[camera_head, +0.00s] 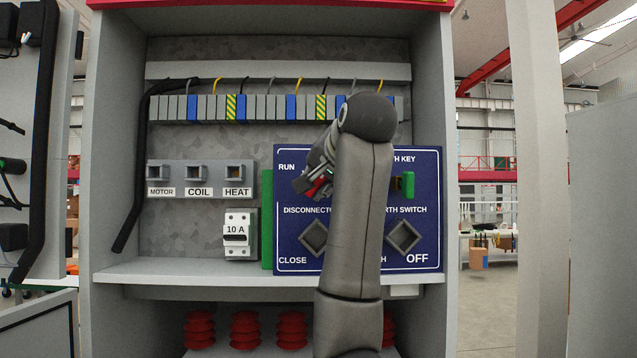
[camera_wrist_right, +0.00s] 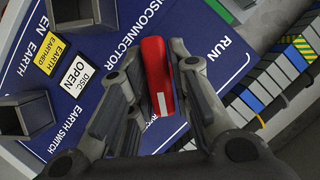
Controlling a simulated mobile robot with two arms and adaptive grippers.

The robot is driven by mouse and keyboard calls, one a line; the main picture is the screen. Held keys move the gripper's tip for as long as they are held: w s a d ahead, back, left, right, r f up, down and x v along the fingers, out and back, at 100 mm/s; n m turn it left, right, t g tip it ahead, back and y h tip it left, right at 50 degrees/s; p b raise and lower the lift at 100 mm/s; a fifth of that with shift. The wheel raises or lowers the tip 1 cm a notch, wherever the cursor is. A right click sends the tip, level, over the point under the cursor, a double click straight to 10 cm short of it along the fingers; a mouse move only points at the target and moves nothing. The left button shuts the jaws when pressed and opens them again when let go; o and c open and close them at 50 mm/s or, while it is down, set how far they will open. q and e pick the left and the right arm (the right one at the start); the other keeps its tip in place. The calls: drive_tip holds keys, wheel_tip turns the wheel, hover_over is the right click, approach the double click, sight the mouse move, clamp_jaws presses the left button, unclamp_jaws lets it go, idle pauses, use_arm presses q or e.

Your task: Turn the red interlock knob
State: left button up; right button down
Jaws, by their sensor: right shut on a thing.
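The red interlock knob (camera_head: 318,187) is on the blue panel (camera_head: 290,240), close to the RUN label, mostly hidden by my right arm in the head view. In the right wrist view the red knob (camera_wrist_right: 158,78) with a white mark shows between my fingers. My right gripper (camera_head: 316,180) is shut on the knob; its two fingers stand on either side of it in the wrist view (camera_wrist_right: 158,95). My left gripper is not in view.
On the panel are two square sockets, DISCONNECTOR (camera_head: 314,237) and EARTH SWITCH (camera_head: 403,236), and a green key (camera_head: 408,184). A 10 A breaker (camera_head: 237,235) and the MOTOR, COIL and HEAT switches sit left. Terminal blocks (camera_head: 270,108) run above. Cabinet side walls bound the space.

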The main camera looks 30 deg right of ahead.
drive_tip(key=c, duration=1.4)
unclamp_jaws()
drive_tip(key=shift+s, duration=0.1)
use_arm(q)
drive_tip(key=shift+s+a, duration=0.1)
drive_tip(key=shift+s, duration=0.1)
use_arm(e)
drive_tip(key=v, duration=1.2)
drive_tip(key=shift+r, duration=0.1)
